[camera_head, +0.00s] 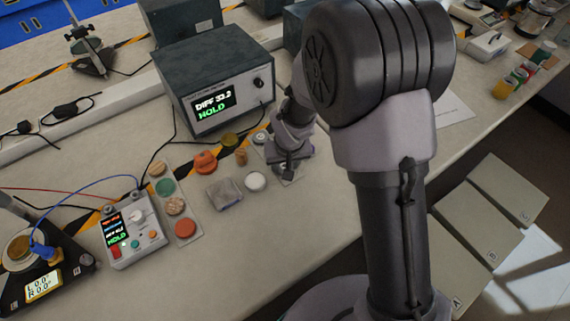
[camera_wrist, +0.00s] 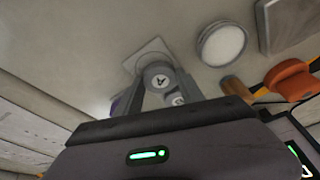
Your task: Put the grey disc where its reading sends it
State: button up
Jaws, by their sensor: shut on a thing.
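My gripper (camera_wrist: 162,88) points down at the bench, its fingers on either side of a grey disc (camera_wrist: 159,80) with a dark letter that looks like A. A pale square pad (camera_wrist: 150,48) with a round mark lies by the disc; I cannot tell whether the disc touches it. A second lettered grey disc (camera_wrist: 175,100) is partly hidden behind a finger; it also shows in the head view (camera_head: 260,137). In the head view my gripper (camera_head: 286,166) covers most of the held disc. The large meter (camera_head: 212,102) reads DIFF 33.2 and HOLD.
Lettered grey panels or bins (camera_head: 456,281) stand at the lower right. A white disc (camera_head: 255,181), a grey square block (camera_head: 225,193), an orange piece (camera_head: 205,162) and a cork (camera_head: 241,156) lie close by. A small control box (camera_head: 134,232) and a tray of discs (camera_head: 185,242) stand left.

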jog(key=o, duration=0.9)
jog(key=shift+f, duration=0.1)
jog(key=o, duration=0.4)
jog(key=shift+o, duration=0.2)
jog(key=shift+r, duration=0.2)
jog(key=s+d+r+m+p, duration=0.1)
jog(key=s+d+r+p, duration=0.2)
jog(key=r, duration=0.8)
jog(key=s+d+r+m+p, duration=0.2)
jog(key=s+d+r, duration=0.15)
jog(key=r, duration=0.75)
jog(key=s+d+r+m+t, duration=0.1)
jog(key=s+r, duration=0.3)
jog(key=s, duration=0.4)
jog(key=s+d+r+m+t+y, duration=0.1)
jog(key=s+r, duration=0.3)
jog(key=s, duration=0.4)
jog(key=shift+d+r+m+t, duration=0.4)
jog(key=shift+d+m, duration=0.35)
jog(key=shift+m, duration=0.15)
